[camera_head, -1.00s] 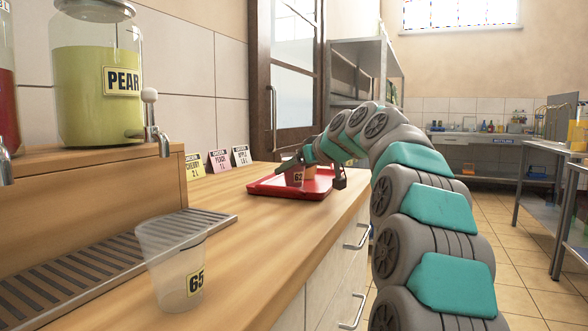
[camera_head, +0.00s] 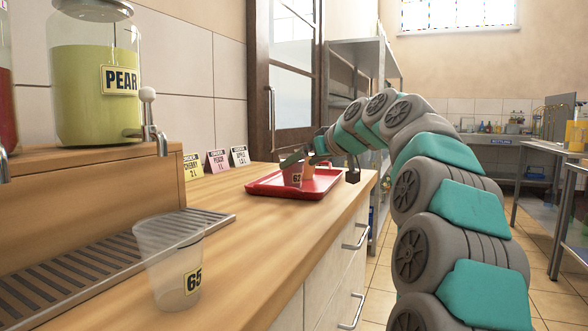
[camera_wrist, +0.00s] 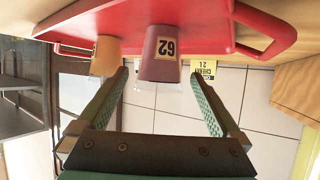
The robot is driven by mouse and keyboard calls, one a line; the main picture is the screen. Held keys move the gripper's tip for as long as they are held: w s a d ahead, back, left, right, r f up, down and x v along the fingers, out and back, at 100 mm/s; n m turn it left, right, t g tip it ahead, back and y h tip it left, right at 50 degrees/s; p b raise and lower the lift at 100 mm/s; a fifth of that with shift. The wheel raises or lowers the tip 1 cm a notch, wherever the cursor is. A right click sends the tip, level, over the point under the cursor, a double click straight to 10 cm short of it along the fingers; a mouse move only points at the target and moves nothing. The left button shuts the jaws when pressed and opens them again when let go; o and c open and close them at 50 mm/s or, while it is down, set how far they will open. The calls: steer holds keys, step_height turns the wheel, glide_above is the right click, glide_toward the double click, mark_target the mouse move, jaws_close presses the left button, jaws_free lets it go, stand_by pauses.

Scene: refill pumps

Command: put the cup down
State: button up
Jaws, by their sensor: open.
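A reddish-purple cup labelled 62 (camera_head: 297,178) stands on the red tray (camera_head: 262,187) on the counter. In the wrist view, which is upside down, cup 62 (camera_wrist: 161,55) shows between the two finger lines, with an orange-tinted cup (camera_wrist: 105,56) beside it, also on the tray. My gripper (camera_wrist: 158,76) is open, its fingers spread on either side of cup 62 with gaps to it. They look drawn back to about its rim. The head view partly hides this cup behind a finger. A clear empty cup labelled 65 (camera_head: 172,268) stands at the counter's near edge.
A drip grille (camera_head: 85,268) and a wooden stand with a pear dispenser (camera_head: 97,75) are at the left. Bare counter (camera_head: 245,235) lies between cup 65 and the tray.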

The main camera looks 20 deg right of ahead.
steer(key=v, duration=0.7)
steer(key=shift+s, duration=0.2)
steer(key=shift+r, duration=0.1)
